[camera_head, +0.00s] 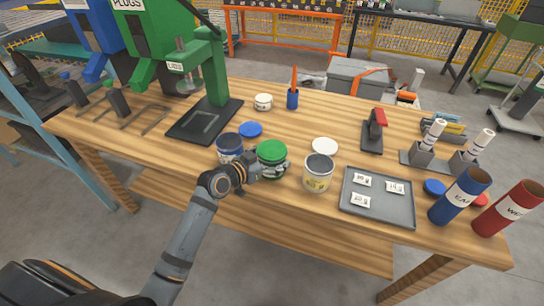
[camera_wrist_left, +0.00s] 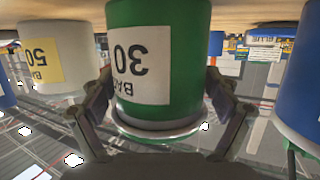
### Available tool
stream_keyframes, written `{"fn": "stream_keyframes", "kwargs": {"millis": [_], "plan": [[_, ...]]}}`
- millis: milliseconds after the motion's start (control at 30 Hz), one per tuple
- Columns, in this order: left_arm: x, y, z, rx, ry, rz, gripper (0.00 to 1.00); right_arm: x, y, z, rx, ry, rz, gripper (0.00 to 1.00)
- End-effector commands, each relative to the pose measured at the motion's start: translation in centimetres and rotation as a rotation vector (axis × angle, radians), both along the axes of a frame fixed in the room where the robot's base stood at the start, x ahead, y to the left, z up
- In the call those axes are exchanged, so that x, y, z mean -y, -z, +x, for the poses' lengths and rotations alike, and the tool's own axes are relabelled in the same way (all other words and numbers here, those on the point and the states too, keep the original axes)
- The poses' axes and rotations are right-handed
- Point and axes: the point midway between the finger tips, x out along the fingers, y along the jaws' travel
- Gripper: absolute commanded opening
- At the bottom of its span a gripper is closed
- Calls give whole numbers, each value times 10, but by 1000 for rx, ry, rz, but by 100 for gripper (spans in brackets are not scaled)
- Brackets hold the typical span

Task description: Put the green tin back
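The green tin (camera_head: 271,152) with a green top stands near the front edge of the wooden table, between a blue tin and a white tin. In the left wrist view, which is upside down, the green tin (camera_wrist_left: 185,60) carries a white label reading 30. My left gripper (camera_head: 276,169) reaches it from the front left. Its fingers (camera_wrist_left: 160,95) lie against both sides of the tin and appear shut on it. I cannot tell whether the tin rests on the table or is slightly raised. My right gripper is not in view.
The open blue tin (camera_head: 229,151) and open white tin (camera_head: 318,181) stand close on either side. A blue lid (camera_head: 251,129) and white lid (camera_head: 325,147) lie behind. A grey tray (camera_head: 377,217) with labels, blue tube (camera_head: 459,199) and red tube (camera_head: 507,211) are right. A green press (camera_head: 217,75) stands behind.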

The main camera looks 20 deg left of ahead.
Motion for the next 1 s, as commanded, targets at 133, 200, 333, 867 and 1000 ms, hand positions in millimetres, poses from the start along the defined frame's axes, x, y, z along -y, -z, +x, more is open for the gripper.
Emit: {"fn": "stream_keyframes", "kwargs": {"millis": [133, 200, 333, 867, 1000], "plan": [[0, 0, 0, 0, 0, 0, 100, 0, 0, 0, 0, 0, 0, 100], [0, 0, 0, 0, 0, 0, 100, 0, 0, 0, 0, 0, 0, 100], [0, 0, 0, 0, 0, 0, 100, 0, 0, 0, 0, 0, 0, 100], [-34, -29, -73, -4, 1, 11, 100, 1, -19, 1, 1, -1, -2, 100], [-43, -39, -91, -7, -1, 9, 100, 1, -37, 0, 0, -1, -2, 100]]}}
